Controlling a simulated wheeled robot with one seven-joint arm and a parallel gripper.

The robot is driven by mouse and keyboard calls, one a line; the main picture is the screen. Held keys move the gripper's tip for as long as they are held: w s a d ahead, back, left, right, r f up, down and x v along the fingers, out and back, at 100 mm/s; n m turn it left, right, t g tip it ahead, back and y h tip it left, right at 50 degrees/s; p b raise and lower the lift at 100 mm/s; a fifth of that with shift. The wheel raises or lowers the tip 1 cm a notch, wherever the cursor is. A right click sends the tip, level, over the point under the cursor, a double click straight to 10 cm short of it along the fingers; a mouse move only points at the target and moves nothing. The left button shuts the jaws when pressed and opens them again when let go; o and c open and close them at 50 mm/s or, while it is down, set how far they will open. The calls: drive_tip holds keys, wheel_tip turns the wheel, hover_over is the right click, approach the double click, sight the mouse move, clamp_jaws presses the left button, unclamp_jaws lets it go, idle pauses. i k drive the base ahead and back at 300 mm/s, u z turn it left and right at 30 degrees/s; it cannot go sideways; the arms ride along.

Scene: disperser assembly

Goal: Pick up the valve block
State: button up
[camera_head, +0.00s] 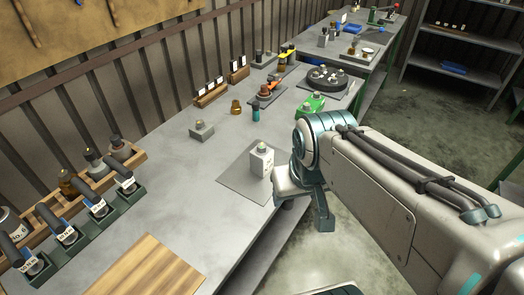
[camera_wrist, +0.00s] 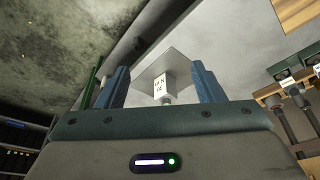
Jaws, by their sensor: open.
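The valve block, a white box (camera_head: 261,161) with dark lettering and a small greenish fitting on top, stands upright on a grey square mat (camera_head: 238,183) near the table's front edge. In the wrist view the block (camera_wrist: 159,82) shows between my two blue fingers, beyond their base, with the mat (camera_wrist: 177,62) behind it. My gripper (camera_wrist: 162,80) is open and empty, with room on both sides of the block. In the head view my wrist is just right of the block, and my fingers are mostly hidden.
A small grey block (camera_head: 201,131) stands farther back left. A green part (camera_head: 311,104) and a dark round tray (camera_head: 327,78) lie beyond. The middle of the table is clear.

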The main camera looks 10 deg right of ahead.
sight(261, 165)
drive_tip(key=u, duration=2.3)
drive_tip(key=k, duration=0.95)
drive_tip(key=z, duration=1)
drive_tip(key=i, duration=1)
drive_tip(key=u, duration=0.05)
